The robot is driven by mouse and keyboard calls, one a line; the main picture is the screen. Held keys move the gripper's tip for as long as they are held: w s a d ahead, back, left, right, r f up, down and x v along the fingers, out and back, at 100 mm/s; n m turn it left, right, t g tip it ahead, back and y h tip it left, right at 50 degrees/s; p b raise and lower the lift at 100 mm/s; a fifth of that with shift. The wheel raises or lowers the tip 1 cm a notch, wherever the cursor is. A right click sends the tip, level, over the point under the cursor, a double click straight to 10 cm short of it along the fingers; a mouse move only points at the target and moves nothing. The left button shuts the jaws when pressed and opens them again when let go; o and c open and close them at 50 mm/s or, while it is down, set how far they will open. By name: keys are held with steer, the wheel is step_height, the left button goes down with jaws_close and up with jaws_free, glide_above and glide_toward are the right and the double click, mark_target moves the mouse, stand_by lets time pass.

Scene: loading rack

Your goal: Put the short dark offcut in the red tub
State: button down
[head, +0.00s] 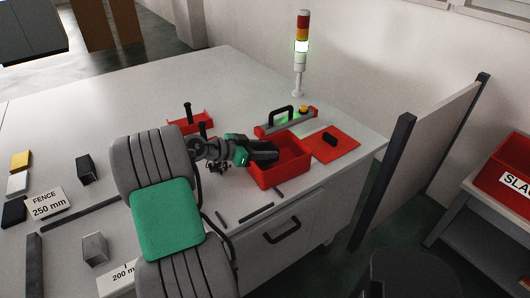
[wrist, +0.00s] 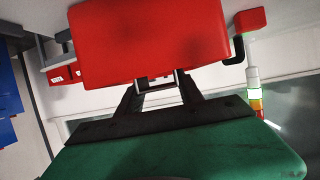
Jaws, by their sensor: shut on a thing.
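The red tub (head: 296,176) is an open box near the front edge of the bench in the head view. In the wrist view a large red surface (wrist: 150,40), seemingly the tub, fills the space beyond the fingers. My gripper (head: 268,152) reaches in over the tub's left side. In the wrist view my gripper (wrist: 161,82) has its jaws closed on a small piece between the fingertips. The piece is mostly hidden; it seems to be the short dark offcut, but its shape and length cannot be made out.
A red plate (head: 345,147) with a black piece lies right of the tub. A red-and-grey fixture with a black handle (head: 285,120) stands behind it, near the signal tower (head: 300,60). Dark strips (head: 256,212) lie in front. A post (head: 385,180) rises beyond the bench's right end.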

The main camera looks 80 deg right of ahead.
steer(key=shift+f, duration=0.8)
steer(key=shift+f+b, duration=0.4)
steer(key=shift+b, duration=0.05)
steer(key=shift+a+f, duration=0.1)
